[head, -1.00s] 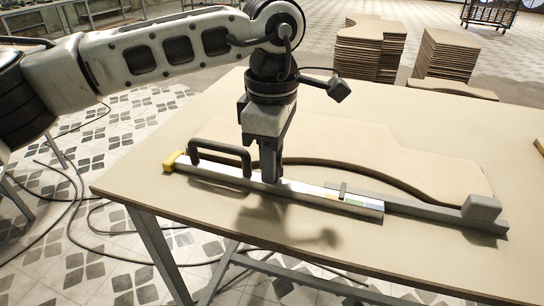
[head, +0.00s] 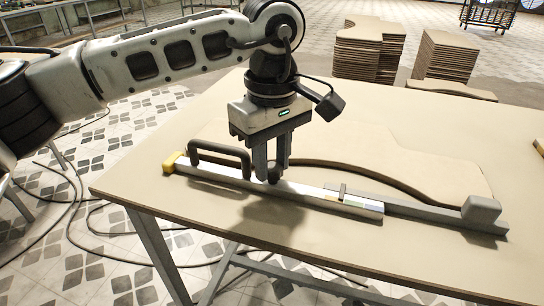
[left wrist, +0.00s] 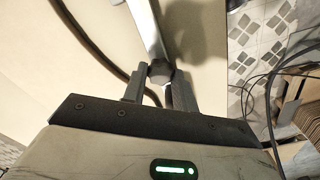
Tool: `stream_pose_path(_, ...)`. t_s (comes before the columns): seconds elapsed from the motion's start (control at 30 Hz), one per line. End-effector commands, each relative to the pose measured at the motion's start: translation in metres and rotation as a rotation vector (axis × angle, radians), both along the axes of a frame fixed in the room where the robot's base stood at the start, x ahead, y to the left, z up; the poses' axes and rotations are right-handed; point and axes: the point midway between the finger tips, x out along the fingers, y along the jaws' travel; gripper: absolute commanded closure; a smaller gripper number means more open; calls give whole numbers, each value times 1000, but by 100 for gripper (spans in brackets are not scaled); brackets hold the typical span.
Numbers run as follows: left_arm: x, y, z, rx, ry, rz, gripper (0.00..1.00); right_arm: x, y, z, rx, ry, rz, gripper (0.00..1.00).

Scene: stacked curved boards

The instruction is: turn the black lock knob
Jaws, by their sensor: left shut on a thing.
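The black lock knob (left wrist: 161,72) shows in the left wrist view between the two fingertips of my left gripper (left wrist: 160,82). In the head view my left gripper (head: 269,176) points down over the metal bar tool (head: 300,193), shut on the knob, which is mostly hidden by the fingers there. The bar has a black handle (head: 220,152) and a yellow end block (head: 172,161) on the left. A grey block (head: 481,211) stands at its right end. My right gripper is not in view.
A curved board (head: 400,165) lies flat on the table (head: 200,220) behind the bar. Stacks of boards (head: 368,50) stand beyond the table's far edge. Cables (head: 75,205) run across the tiled floor at left. The table in front of the bar is clear.

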Motion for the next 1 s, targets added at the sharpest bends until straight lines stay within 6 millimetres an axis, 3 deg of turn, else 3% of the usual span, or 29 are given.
stream_pose_path(0.43, 0, 0, 1, -1, -1, -8, 95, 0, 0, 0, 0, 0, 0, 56)
stream_pose_path(0.47, 0, 0, 1, -1, -1, -8, 64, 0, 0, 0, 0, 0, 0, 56)
stream_pose_path(0.5, 0, 0, 1, -1, -1, -8, 52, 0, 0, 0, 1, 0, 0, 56)
stream_pose_path(0.53, 0, 0, 1, -1, -1, -8, 50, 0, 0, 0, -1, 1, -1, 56)
stream_pose_path(0.83, 0, 0, 2, -1, -1, -7, 50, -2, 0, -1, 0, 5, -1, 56)
stream_pose_path(1.0, 1, 0, 22, -2, -3, -6, 50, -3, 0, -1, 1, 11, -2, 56)
